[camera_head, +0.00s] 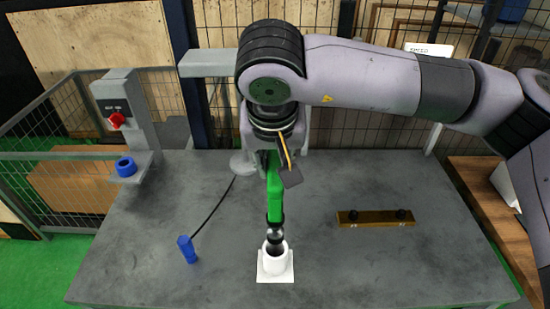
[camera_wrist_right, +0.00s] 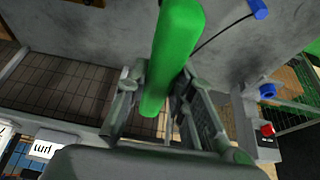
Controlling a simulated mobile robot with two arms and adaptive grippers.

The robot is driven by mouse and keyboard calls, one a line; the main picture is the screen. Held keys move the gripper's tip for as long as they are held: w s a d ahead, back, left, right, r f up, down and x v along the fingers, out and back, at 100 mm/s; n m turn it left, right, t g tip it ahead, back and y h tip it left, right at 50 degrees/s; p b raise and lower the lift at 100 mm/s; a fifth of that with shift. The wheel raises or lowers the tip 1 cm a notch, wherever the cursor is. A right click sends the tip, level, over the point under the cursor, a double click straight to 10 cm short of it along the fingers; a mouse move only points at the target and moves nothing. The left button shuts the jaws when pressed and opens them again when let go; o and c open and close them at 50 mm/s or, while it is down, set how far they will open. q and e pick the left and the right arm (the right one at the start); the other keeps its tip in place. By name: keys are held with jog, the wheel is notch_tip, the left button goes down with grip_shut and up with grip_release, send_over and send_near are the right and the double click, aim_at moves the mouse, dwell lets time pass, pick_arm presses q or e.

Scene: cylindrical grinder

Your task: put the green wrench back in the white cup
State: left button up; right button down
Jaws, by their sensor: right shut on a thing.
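The green wrench (camera_head: 274,190) is a long green tool with a dark and silver lower end. It hangs roughly upright over the table, held near its upper end by my right gripper (camera_head: 271,158). The white cup (camera_head: 275,264) stands on a white square base near the table's front middle. The wrench's dark lower end overlaps the cup's mouth; I cannot tell how deep it reaches. In the right wrist view the green handle (camera_wrist_right: 173,50) passes between the fingers of the gripper (camera_wrist_right: 157,108), and its lower end is out of frame. My left gripper is not in view.
A blue cylinder (camera_head: 187,249) with a black cable lies left of the cup. A brown bar with black knobs (camera_head: 375,218) lies to the right. A grey post with a red knob (camera_head: 116,121) and blue ring (camera_head: 126,166) stands at the left. The grey table (camera_head: 340,265) is otherwise mostly clear.

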aim_at(275, 210)
jog(key=shift+f+b, duration=1.25)
jog(key=shift+f, duration=0.4)
jog(key=shift+b, duration=0.85)
dwell(0.5)
jog(key=shift+f+b, duration=4.7)
jog(key=shift+f, duration=0.35)
jog(key=c, duration=1.3)
grip_release()
